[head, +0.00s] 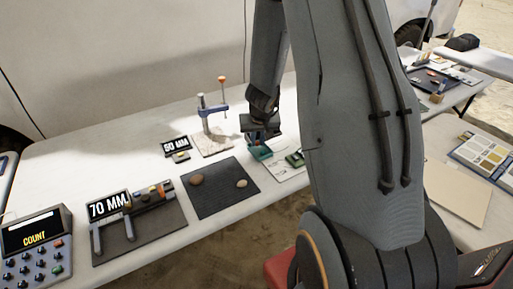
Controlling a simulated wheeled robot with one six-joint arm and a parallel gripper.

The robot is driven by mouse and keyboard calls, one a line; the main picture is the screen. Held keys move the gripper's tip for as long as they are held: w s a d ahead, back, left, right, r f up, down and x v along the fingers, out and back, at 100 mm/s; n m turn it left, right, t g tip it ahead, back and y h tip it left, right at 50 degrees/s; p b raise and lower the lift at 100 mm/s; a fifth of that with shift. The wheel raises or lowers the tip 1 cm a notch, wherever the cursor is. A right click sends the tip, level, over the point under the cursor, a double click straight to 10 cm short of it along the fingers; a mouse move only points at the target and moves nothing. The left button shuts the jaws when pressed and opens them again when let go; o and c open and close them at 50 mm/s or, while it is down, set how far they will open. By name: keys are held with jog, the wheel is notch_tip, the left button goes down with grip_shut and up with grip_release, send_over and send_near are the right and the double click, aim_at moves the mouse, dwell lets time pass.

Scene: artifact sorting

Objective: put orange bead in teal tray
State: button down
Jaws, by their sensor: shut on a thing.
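My gripper (263,137) is at the back middle of the long white table, pointing down. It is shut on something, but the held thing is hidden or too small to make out. A small teal tray (261,155) sits on the table just below the gripper, and the gripper partly covers it. I cannot tell whether they touch. I cannot make out the orange bead.
A blue-grey stand with an orange knob (221,79) rises left of the gripper. A dark mat (217,204) with two brown lumps lies in front. A "70 MM" display (108,205), a gauge and a "COUNT" keypad (35,238) stand at left. My arm blocks the right side.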

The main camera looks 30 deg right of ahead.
jog(key=shift+f+b, duration=0.55)
jog(key=shift+f, duration=0.1)
jog(key=shift+f, duration=0.1)
jog(key=c, duration=2)
grip_release()
jog(key=p+v, duration=1)
jog(key=v, duration=0.2)
jog(key=s+a+r+n+y, duration=0.2)
jog(key=s+a+r, duration=0.5)
jog(key=a, duration=0.4)
jog(key=s+a+r, duration=0.1)
jog(key=s, duration=0.2)
jog(key=s+a+r+n+g, duration=0.1)
jog(key=s+r, duration=0.1)
jog(key=s, duration=0.2)
jog(key=s+a+r+n+g, duration=0.1)
jog(key=s+a+r, duration=0.1)
jog(key=s, duration=0.2)
jog(key=shift+a, duration=0.1)
